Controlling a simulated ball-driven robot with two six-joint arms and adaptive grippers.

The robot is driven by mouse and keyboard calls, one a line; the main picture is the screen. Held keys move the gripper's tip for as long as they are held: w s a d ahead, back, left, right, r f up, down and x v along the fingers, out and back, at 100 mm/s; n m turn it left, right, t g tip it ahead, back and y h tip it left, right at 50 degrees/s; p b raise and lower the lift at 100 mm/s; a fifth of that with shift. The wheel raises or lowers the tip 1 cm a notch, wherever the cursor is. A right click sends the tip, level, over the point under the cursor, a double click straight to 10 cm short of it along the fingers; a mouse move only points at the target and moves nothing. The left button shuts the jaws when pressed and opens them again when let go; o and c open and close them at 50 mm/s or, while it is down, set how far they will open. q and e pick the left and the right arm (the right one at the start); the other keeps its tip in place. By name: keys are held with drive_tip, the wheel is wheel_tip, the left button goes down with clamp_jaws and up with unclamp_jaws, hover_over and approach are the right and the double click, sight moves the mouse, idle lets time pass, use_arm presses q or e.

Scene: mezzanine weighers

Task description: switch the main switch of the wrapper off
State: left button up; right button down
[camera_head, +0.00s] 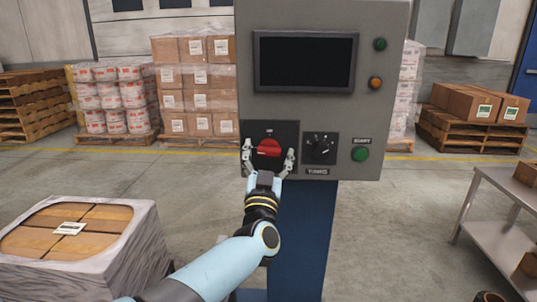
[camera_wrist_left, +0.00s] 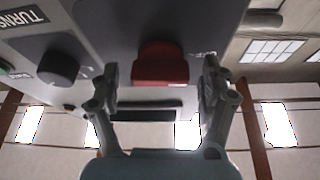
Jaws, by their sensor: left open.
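The wrapper's grey control box (camera_head: 220,12) has a red main switch (camera_head: 269,147) on a dark plate at its lower left. The red switch also shows in the left wrist view (camera_wrist_left: 160,64). My left gripper (camera_head: 269,153) is open, with one finger on each side of the red switch. In the left wrist view the fingers (camera_wrist_left: 159,78) stand apart, with a gap between each finger and the red handle. The exact turn position of the switch is hard to read, as its markings are too small. My right gripper is not in view.
Beside the switch are a black TURNS knob (camera_head: 320,147) and a green START button (camera_head: 361,154). Above are a dark screen (camera_head: 305,62), a green lamp (camera_head: 380,44) and an orange one (camera_head: 376,83). A wrapped pallet load (camera_head: 140,240) stands lower left; a metal table (camera_head: 490,205) stands right.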

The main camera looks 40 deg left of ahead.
use_arm(q)
drive_tip(key=c, duration=1.1)
drive_tip(key=shift+n+g+y, duration=0.3)
drive_tip(key=shift+n+y, duration=0.2)
drive_tip(key=shift+n, duration=0.7)
drive_tip(key=shift+c, duration=0.4)
drive_tip(key=o, duration=1.2)
drive_tip(key=shift+s+d+f, duration=0.15)
drive_tip(key=shift+s, duration=0.05)
drive_tip(key=v, duration=1.1)
drive_tip(key=shift+s+d+f, duration=0.1)
drive_tip(key=shift+s+f, duration=0.05)
drive_tip(key=shift+s, duration=0.05)
